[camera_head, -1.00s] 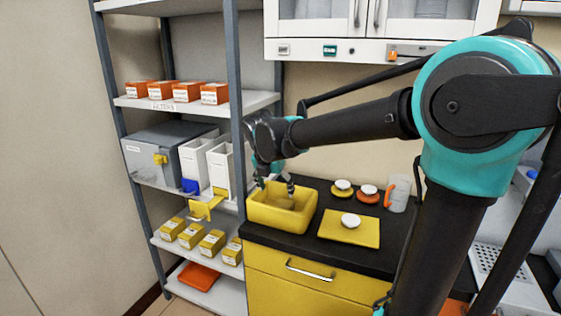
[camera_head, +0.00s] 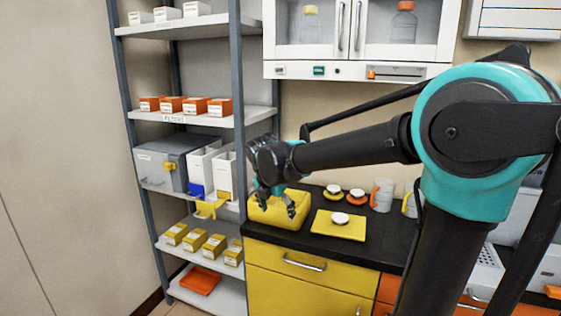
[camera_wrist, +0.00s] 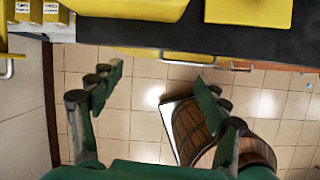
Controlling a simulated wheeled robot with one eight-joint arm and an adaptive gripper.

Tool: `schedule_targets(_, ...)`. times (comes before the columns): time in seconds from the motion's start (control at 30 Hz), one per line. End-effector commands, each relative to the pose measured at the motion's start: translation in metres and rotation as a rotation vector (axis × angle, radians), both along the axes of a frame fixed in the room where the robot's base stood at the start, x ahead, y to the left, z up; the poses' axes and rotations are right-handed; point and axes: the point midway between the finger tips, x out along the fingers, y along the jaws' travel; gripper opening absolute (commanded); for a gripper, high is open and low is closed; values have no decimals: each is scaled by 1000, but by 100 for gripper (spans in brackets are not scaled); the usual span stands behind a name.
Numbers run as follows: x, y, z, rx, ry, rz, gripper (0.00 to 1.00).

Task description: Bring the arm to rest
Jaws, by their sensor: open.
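My arm (camera_head: 360,148) reaches left across the counter, bent at the teal elbow joint. My gripper (camera_head: 276,208) points down, in front of the yellow bin (camera_head: 292,213) in the head view and partly hiding it. In the wrist view my gripper (camera_wrist: 155,85) has its two green fingers wide apart with nothing between them. Beyond the fingers are the counter edge and the tiled floor (camera_wrist: 135,115).
A shelf rack (camera_head: 240,120) with orange and yellow boxes stands left of the counter. A yellow mat (camera_head: 325,230) with a white round piece, pucks and mugs lie on the black counter (camera_head: 285,238). A wall cabinet (camera_head: 360,70) hangs above.

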Motion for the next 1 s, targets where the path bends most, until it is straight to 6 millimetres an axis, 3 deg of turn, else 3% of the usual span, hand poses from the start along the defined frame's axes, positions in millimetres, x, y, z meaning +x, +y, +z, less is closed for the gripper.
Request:
schedule_targets(0.27,-11,-30,-17,100,-21,-234,76)
schedule_targets(0.47,-27,-63,-38,218,-47,-513,76)
schedule_targets(0.67,-60,-112,-71,407,-89,-976,76)
schedule_targets(1.0,-142,-181,-137,786,-161,-1933,76)
